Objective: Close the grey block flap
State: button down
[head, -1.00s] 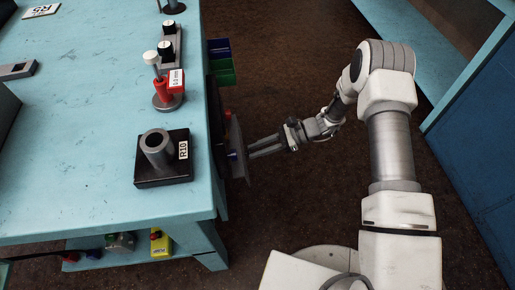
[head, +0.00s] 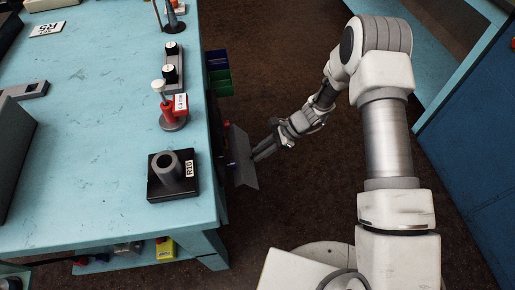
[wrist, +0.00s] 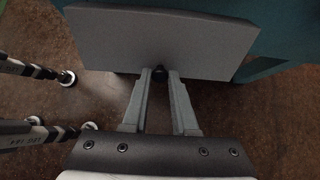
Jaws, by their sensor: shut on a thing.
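The grey flap (head: 242,158) hangs at the right side of the blue bench, standing out from it at an angle. In the wrist view the flap (wrist: 150,42) is a broad, plain grey panel across the top. A small dark knob (wrist: 160,72) sits at its lower edge. My gripper (wrist: 160,78) has its two fingers closed around this knob, with a narrow gap between the fingers lower down. In the head view my gripper (head: 257,154) reaches the flap from the right. The block behind the flap is mostly hidden.
The bench (head: 90,130) carries a black block with a grey tube (head: 172,176), a red-tagged fitting (head: 174,108) and a knob strip (head: 172,65). Green and blue bins (head: 218,73) hang beyond the flap. Floor right of the bench is clear.

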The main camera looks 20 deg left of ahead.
aim_at(255, 155)
jog(key=r+t+h+p, duration=0.1)
jog(key=r+h+p, duration=0.1)
jog(key=p, duration=0.1)
jog(key=r+t+h+p, duration=0.1)
jog(key=h+p, duration=0.1)
jog(key=p, duration=0.1)
jog(key=shift+d+r, duration=0.2)
jog(key=shift+r, duration=0.2)
jog(key=shift+a+r+t+h+p, duration=0.15)
jog(key=shift+r+t+h+p, duration=0.45)
jog(key=shift+h+p, duration=0.65)
jog(key=shift+a+r+t+h+p, duration=0.1)
jog(key=shift+r+t+h+p, duration=0.5)
jog(key=shift+p, duration=1.1)
jog(key=shift+f, duration=0.1)
jog(key=c, duration=0.7)
grip_release()
notch_tip(255, 155, up, 17)
jog(key=p, duration=0.2)
jog(key=shift+s+a, duration=0.2)
jog(key=shift+a, duration=0.05)
